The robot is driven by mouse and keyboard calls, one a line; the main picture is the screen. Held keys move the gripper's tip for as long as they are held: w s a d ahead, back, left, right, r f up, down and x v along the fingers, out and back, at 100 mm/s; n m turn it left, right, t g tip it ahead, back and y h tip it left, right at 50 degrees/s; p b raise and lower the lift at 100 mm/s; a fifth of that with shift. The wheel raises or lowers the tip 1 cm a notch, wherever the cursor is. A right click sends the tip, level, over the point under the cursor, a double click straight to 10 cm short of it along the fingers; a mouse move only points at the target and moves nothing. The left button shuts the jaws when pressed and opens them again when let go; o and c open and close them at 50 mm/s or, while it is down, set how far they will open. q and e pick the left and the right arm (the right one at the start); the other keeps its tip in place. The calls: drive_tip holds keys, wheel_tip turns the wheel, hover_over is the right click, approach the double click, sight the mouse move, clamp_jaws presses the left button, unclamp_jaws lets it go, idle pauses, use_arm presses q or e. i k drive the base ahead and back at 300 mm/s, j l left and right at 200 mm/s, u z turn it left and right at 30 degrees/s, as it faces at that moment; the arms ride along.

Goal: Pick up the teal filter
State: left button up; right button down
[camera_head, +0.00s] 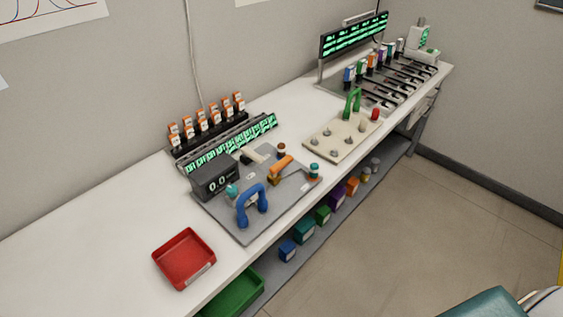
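Two small teal pieces show on the grey plate (240,226) on the white bench. One teal piece (314,169) sits at the plate's right corner, with a darker reddish band near its middle. The other teal piece (232,190) stands beside the grey box with a "0.0" display (215,183), and is partly hidden. I cannot tell which of them is the filter. Neither of my grippers is in view, and nothing is seen holding either piece.
A blue arched handle (251,204) and an orange-handled piece (281,168) stand on the plate. A red tray (184,258) lies left. A cream board with a green handle (353,103) is right. Coloured boxes, including a teal one (303,230), line the lower shelf. The bench's left end is clear.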

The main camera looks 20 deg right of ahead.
sight(314, 168)
drive_tip(key=l+u, duration=0.1)
drive_tip(key=u, duration=0.4)
drive_tip(key=l+u, duration=0.3)
drive_tip(key=l, duration=0.15)
drive_tip(key=l+u, duration=0.25)
drive_tip(key=l, duration=0.25)
drive_tip(key=k+l+u, duration=0.15)
drive_tip(key=l+u, duration=0.15)
drive_tip(key=l, duration=0.15)
